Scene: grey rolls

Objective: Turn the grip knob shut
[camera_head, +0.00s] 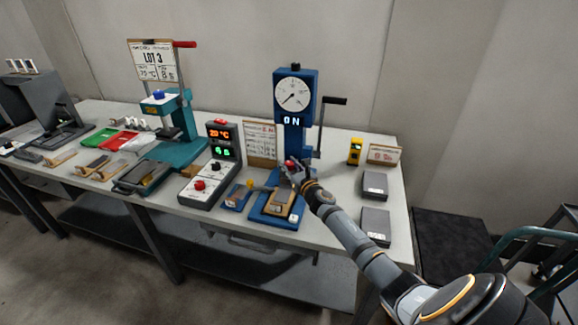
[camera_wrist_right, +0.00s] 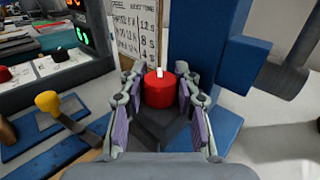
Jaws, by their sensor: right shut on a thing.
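The grip knob (camera_head: 289,163) is a small red cylinder low on the blue test stand (camera_head: 294,97). In the right wrist view the knob (camera_wrist_right: 159,90) has a white mark on its top and sits on a dark grey block. My right gripper (camera_head: 292,168) reaches in from the right and is shut on the knob, with one finger on each side of it in the right wrist view (camera_wrist_right: 160,95). The stand has a round dial and a display reading ON. My left gripper is not in view.
A control box (camera_head: 202,190) with orange and green displays and a red knob stands left of the stand. A yellow-headed lever (camera_wrist_right: 47,102) is close by. A teal press (camera_head: 178,150) is further left. Grey blocks (camera_head: 375,185) lie at the right.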

